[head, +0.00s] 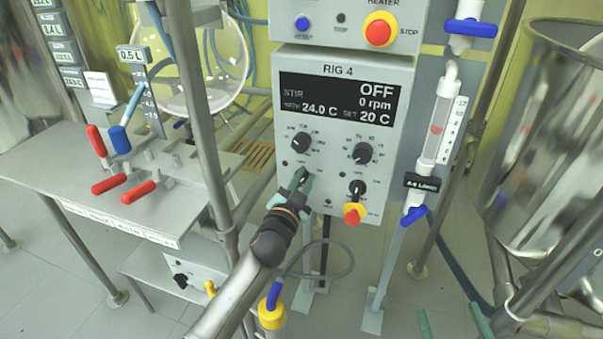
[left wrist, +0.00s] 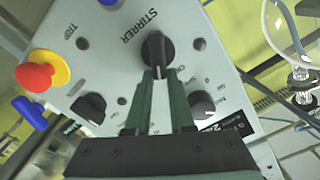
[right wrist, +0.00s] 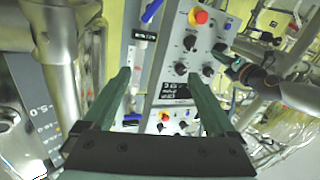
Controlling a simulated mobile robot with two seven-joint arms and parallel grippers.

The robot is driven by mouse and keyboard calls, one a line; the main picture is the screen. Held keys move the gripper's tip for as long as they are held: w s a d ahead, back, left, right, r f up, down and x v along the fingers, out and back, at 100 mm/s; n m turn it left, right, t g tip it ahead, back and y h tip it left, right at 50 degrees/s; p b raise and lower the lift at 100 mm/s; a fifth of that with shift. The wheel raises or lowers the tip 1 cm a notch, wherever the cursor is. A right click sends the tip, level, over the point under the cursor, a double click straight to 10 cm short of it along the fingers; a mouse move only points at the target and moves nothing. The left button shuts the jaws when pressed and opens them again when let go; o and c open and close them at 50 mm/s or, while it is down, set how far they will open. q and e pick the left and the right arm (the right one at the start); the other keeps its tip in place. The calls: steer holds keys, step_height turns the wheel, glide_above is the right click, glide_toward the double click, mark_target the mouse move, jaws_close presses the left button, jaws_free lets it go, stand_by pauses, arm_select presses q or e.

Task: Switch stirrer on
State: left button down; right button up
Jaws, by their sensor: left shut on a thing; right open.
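The rig 4 panel (head: 325,68) stands upright in the middle of the head view. Its display (head: 335,103) reads OFF, 0 rpm, 24.0 C and set 20 C. My left gripper (head: 304,180) is at the panel's lower left in the head view, where it covers the knob there. In the left wrist view, the black stirrer knob (left wrist: 157,47) is under the printed word STIRRER, and the fingers (left wrist: 161,78) are closed on its lower end. My right gripper (right wrist: 159,73) is open and empty, away from the panel. Its fingertips show at the bottom of the head view (head: 448,309).
Two upper dials (head: 301,143) (head: 362,153), a small black knob (head: 357,187) and a red button on yellow (head: 353,214) share the panel. A glass flow tube (head: 437,125) is close on its right. A bench with red-handled valves (head: 110,185) is left; a steel vessel (head: 545,150) is right.

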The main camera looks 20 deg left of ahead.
arm_select(q)
steer(key=shift+s+d+f+m, duration=0.1)
steer(key=shift+f+m, duration=0.15)
steer(key=shift+m, duration=0.55)
steer(key=shift+w+d+f+m, duration=0.1)
steer(key=shift+f+m, duration=0.2)
steer(key=shift+m, duration=0.5)
steer(key=shift+s+d+f+m, duration=0.1)
steer(key=shift+f+m, duration=0.15)
steer(key=shift+m, duration=0.55)
arm_select(e)
steer(key=shift+m+g+h, duration=0.3)
steer(key=shift+m+g, duration=0.1)
steer(key=shift+g, duration=0.5)
steer(key=shift+s+d+f, duration=0.1)
steer(key=shift+s+f, duration=0.05)
steer(key=shift+f, duration=0.9)
steer(key=shift+s+f, duration=0.15)
steer(key=shift+f, duration=0.85)
arm_select(q)
steer(key=shift+a+m, duration=0.1)
steer(key=shift+m, duration=0.2)
arm_select(e)
steer(key=shift+f, duration=0.1)
arm_select(q)
steer(key=c, duration=0.8)
jaws_free()
steer(key=shift+r+p, duration=0.1)
steer(key=shift+p, duration=0.2)
steer(key=shift+r, duration=0.1)
